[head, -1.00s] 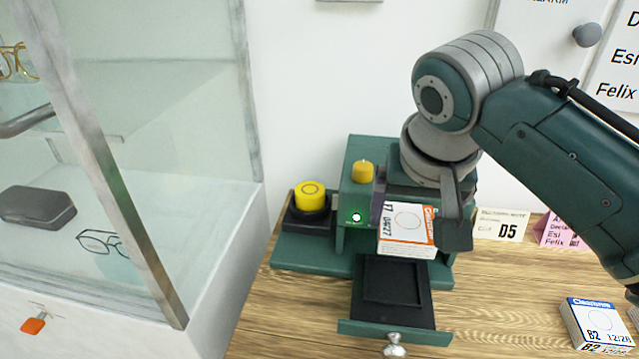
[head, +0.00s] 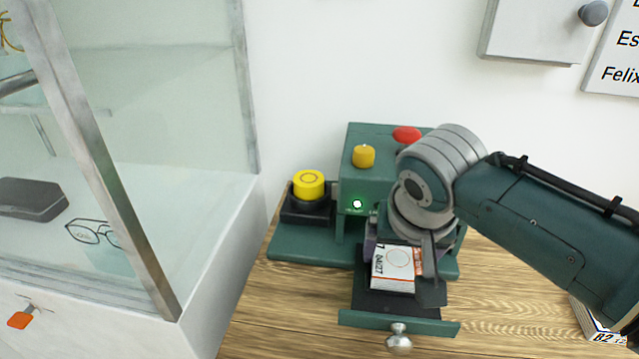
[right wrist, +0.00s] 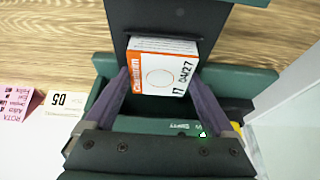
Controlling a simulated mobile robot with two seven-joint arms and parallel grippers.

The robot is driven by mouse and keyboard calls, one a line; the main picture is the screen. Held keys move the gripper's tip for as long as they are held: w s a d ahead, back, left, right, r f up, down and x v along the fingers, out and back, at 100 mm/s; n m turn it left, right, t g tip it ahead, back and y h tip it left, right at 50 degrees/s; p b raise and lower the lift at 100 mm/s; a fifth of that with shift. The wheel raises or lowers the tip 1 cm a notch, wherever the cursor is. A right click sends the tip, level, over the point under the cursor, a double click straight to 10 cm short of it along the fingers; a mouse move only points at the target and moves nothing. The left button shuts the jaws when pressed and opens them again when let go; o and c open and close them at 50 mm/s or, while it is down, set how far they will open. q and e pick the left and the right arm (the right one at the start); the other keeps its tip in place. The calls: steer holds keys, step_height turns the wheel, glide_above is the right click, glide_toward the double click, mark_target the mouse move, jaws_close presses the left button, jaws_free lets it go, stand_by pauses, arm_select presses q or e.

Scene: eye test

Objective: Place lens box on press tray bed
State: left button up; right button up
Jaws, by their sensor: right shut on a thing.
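The lens box (head: 392,268), white with an orange end and the print "04/27", is between the fingers of my right gripper (head: 403,270), which is shut on it. It sits over the black press tray bed (head: 375,301), which is pulled out of the green press (head: 365,190). In the right wrist view the box (right wrist: 160,72) is between both fingers of the gripper (right wrist: 160,80), with the dark tray (right wrist: 165,20) around and behind it. I cannot tell whether the box touches the bed. My left gripper is not in view.
A yellow round part (head: 309,184) sits at the press's left. A yellow knob (head: 363,156) and red button (head: 407,134) are on top; a green light glows in front. A glass case (head: 150,120) stands left. Another box (head: 605,335) lies at the lower right. Wood is bare beside the tray.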

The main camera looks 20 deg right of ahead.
steer(key=o, duration=1.1)
steer(key=shift+c, duration=0.2)
steer(key=shift+r, duration=0.2)
steer(key=p+v, duration=0.5)
steer(key=v, duration=0.7)
steer(key=s+a+n+y, duration=0.2)
steer(key=s+n, duration=0.6)
steer(key=s, duration=0.9)
steer(key=shift+a+r+y, duration=0.25)
steer(key=shift+a+y, duration=0.05)
steer(key=shift+a, duration=0.6)
